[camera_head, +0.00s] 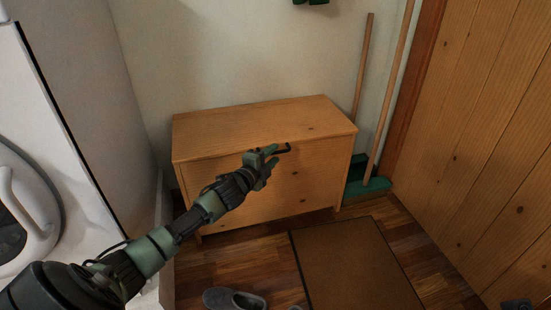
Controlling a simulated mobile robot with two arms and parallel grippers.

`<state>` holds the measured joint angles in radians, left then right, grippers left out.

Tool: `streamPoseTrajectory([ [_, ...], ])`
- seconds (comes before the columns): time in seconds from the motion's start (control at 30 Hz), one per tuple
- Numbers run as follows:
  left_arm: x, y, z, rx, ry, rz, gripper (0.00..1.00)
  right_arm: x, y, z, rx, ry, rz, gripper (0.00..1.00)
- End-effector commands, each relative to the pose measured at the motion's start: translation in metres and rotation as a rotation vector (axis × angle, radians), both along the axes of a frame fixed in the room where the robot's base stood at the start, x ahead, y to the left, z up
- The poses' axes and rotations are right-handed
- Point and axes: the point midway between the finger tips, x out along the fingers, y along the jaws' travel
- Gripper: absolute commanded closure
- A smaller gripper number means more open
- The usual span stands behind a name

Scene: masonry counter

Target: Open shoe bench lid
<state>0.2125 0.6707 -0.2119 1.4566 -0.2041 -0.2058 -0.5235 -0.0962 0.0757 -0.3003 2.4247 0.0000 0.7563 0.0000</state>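The shoe bench (225,179) is a light wooden box against the back wall, in the middle of the head view. Its lid (245,122) lies flat and closed on top. My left arm reaches in from the lower left, and my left gripper (278,152) is in front of the bench, near the lid's front edge. Its fingers look apart with nothing between them. I cannot tell whether it touches the bench. A small dark part at the lower right edge may be my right arm; my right gripper is not clearly seen.
A washing machine (35,90) stands at the left. A broom and dustpan (367,187) lean in the corner right of the bench, beside a wooden plank door (490,130). A brown mat (355,262) and grey slippers (232,299) lie on the floor in front.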

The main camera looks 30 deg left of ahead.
Motion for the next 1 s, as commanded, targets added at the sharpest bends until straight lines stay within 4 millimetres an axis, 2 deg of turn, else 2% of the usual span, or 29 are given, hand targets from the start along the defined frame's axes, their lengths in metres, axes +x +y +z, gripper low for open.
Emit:
streamPoseTrajectory([
  [0.03, 0.007, 0.001, -0.003, -0.001, -0.002, 0.0, 0.67, 0.0, 0.0, -0.001, -0.001, -0.012, 0.0, 0.64],
  [0.2, 0.02, 0.002, -0.004, 0.0, 0.0, 0.001, 0.67, -0.001, 0.001, 0.003, -0.003, -0.029, -0.002, 0.64],
  [0.5, 0.022, 0.002, -0.004, 0.0, 0.002, 0.0, 0.67, 0.0, 0.001, 0.005, -0.004, -0.031, -0.002, 0.64],
  [0.53, 0.022, 0.002, -0.004, 0.0, 0.002, 0.0, 0.7, 0.0, 0.001, 0.005, -0.004, -0.031, -0.002, 0.64],
  [0.63, 0.022, 0.002, -0.004, 0.0, 0.001, 0.0, 0.98, 0.0, 0.001, 0.005, -0.004, -0.031, -0.002, 0.64],
  [1.0, 0.022, 0.002, -0.004, -0.001, 0.002, 0.001, 1.0, 0.0, 0.001, 0.005, -0.004, -0.031, -0.002, 0.64],
])
